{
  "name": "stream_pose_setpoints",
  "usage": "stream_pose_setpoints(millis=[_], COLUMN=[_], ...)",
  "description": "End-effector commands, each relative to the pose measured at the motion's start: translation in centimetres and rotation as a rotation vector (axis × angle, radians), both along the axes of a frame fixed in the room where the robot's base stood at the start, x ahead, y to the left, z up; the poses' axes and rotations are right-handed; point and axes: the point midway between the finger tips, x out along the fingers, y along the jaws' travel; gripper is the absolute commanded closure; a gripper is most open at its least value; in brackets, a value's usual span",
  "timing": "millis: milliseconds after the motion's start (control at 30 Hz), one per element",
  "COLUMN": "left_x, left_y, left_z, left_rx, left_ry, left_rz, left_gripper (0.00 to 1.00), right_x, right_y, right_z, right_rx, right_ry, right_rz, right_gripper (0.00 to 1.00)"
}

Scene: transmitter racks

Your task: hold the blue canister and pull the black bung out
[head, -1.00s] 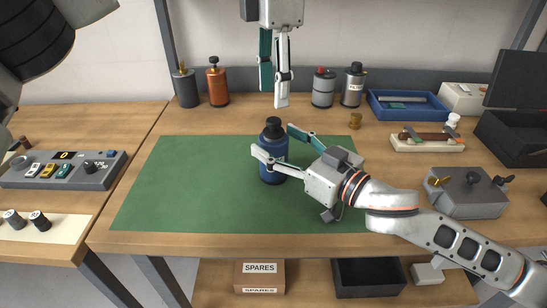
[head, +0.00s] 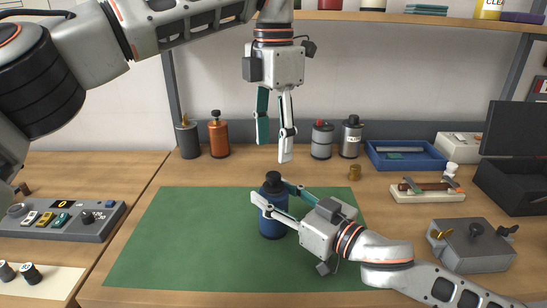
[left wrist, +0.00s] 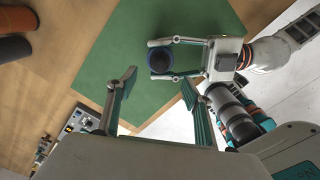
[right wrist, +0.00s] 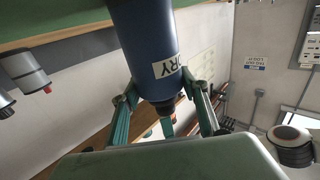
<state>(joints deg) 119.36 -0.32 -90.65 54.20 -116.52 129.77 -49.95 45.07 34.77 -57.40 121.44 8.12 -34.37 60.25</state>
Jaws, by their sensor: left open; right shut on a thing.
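The blue canister (head: 272,222) stands upright on the green mat (head: 180,250). Its black bung (head: 273,179) sits in the top. My right gripper (head: 269,194) is shut on the canister's upper body, from the right. In the right wrist view the canister (right wrist: 145,35) appears upside down between the fingers, with part of a label showing. My left gripper (head: 274,151) is open and empty, pointing down above the bung, with a gap between. In the left wrist view the canister and bung (left wrist: 160,60) show from above, beyond the open fingers (left wrist: 158,83).
Behind the mat stand a dark canister (head: 188,140), an orange one (head: 219,137), a grey one (head: 321,142) and a silver one (head: 350,139). A control box (head: 65,220) is at left, a grey box (head: 472,246) at right.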

Motion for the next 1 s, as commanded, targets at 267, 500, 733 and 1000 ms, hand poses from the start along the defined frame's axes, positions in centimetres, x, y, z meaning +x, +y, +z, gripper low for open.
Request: stream_pose_setpoints(millis=[267, 500, 733, 1000], left_x=[0.0, 0.0, 0.0, 0.0], left_y=[0.0, 0.0, 0.0, 0.0], left_z=[1.2, 2.3, 3.3, 3.9], left_rx=[0.003, 0.003, 0.002, 0.0], left_ry=[0.0, -0.002, -0.001, -0.001], left_rz=[0.493, 0.955, 1.359, 1.609], left_gripper=[0.49, 0.49, 0.49, 0.49], right_x=[0.0, 0.0, 0.0, 0.0], right_y=[0.0, 0.0, 0.0, 0.0], right_z=[0.0, 0.0, 0.0, 0.0], right_rx=[-0.001, -0.001, -0.001, -0.001], right_ry=[0.001, 0.001, 0.001, 0.001], right_rz=[0.0, 0.0, 0.0, 0.0], right_gripper=[0.95, 0.95, 0.95, 0.95])
